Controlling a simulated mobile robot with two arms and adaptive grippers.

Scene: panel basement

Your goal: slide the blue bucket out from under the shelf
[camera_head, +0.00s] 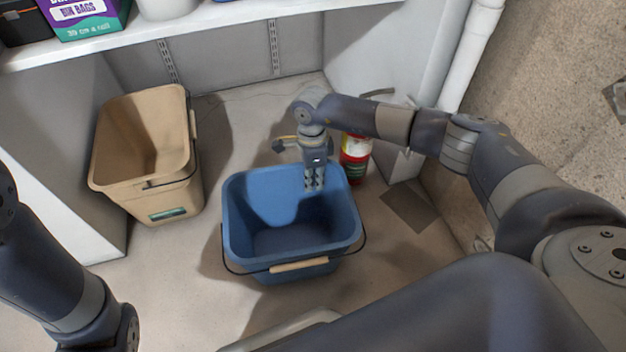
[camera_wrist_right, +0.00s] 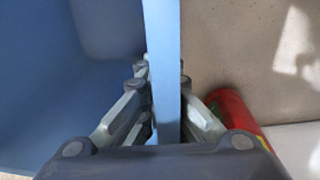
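The blue bucket (camera_head: 236,225) stands upright and empty on the floor, fully visible in the head view, below the shelf's front edge in the picture. Its wire handle with a wooden grip (camera_head: 299,265) hangs down on the near side. My right gripper (camera_head: 314,184) points down at the bucket's far rim. In the right wrist view its fingers (camera_wrist_right: 163,88) lie on both sides of the blue rim (camera_wrist_right: 166,40) and appear closed on it. My left arm shows at lower left, but its gripper is out of view. The shelf (camera_head: 215,15) crosses the top.
A tan bin (camera_head: 178,185) stands left of the bucket. A red fire extinguisher (camera_head: 355,158) stands close behind its right side, and also shows in the wrist view (camera_wrist_right: 236,112). White pipes (camera_head: 465,55) run at the right.

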